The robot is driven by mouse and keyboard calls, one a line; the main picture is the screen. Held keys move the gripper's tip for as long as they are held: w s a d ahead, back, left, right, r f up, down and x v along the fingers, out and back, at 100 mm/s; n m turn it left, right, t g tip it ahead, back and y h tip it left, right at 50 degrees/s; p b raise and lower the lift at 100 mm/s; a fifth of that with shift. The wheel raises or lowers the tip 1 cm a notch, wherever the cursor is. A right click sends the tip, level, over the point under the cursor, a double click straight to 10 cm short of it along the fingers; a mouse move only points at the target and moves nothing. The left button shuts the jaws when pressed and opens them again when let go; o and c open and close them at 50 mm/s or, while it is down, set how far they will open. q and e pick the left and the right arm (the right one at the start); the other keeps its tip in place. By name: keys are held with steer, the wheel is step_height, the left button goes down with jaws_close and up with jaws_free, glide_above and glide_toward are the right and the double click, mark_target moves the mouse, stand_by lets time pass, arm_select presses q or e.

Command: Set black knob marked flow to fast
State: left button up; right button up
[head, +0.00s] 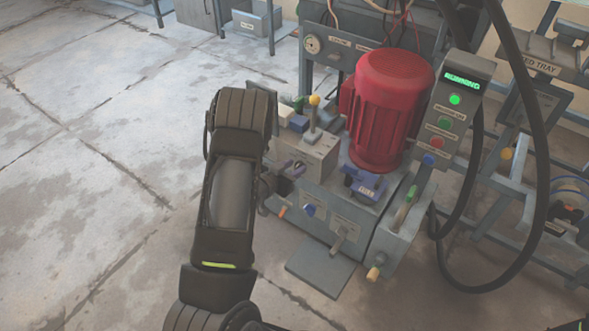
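The press unit carries a red motor (392,105). A blue block (370,186) with a small pale label stands at the motor's foot. A small dark knob (348,181) shows at the block's left side; its label and setting are too small to read. My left arm rises from the bottom and bends over left of the unit. My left gripper (292,170) is at the unit's left side, left of the blue block and apart from it. Its fingers are small, dark and partly hidden, so their opening is unclear. My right gripper is not in view.
A control box (455,105) with a lit green "RUNNING" display stands right of the motor. A yellow-topped lever (314,112) rises between my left gripper and the motor. Thick black hoses (541,150) loop at the right. The floor at left is clear.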

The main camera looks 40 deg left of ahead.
arm_select(q)
steer(key=shift+w+f, duration=0.1)
steer(key=shift+w, duration=0.15)
jaws_close()
stand_by(0.5)
